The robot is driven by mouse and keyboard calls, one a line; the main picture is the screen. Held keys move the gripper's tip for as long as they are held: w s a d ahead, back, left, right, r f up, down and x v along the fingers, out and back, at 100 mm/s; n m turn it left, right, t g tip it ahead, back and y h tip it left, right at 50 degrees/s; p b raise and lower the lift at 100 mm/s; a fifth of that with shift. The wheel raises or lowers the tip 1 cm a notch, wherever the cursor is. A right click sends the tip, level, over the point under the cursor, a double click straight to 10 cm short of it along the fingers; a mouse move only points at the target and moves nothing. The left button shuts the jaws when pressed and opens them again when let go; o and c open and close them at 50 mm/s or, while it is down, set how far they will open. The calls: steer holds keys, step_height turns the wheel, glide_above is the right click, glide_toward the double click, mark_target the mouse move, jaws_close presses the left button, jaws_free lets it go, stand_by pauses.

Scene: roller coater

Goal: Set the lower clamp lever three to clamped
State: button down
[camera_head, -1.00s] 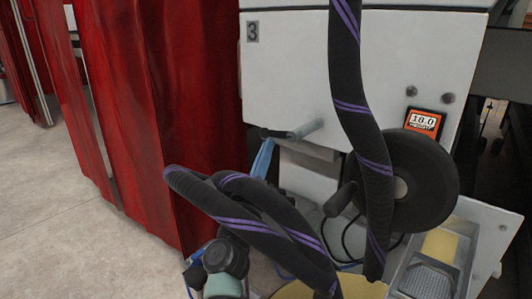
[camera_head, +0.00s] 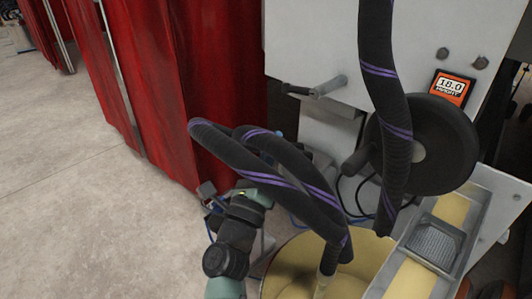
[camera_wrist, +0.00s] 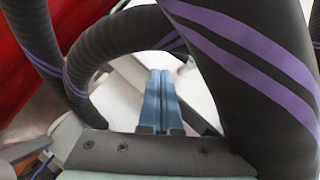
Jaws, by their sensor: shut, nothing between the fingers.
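The clamp lever (camera_head: 315,88) is a grey bar with a dark end, sticking out from the lower front of the white machine panel in the head view. It points toward the lower left of its pivot. My gripper (camera_wrist: 160,73) has blue fingers pressed together and empty in the wrist view, pointing at a pale surface between black hoses. In the head view the hoses mostly hide my gripper, below the lever and apart from it. I cannot make out the lever in the wrist view.
Black hoses with purple stripes (camera_head: 263,165) loop in front of my arm. A black handwheel (camera_head: 452,150) and an orange display reading 18.0 (camera_head: 452,86) are at the right. A red curtain (camera_head: 222,110) hangs at the left, with open floor (camera_head: 80,200) beyond.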

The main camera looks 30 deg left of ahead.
steer(key=shift+v, duration=1.8)
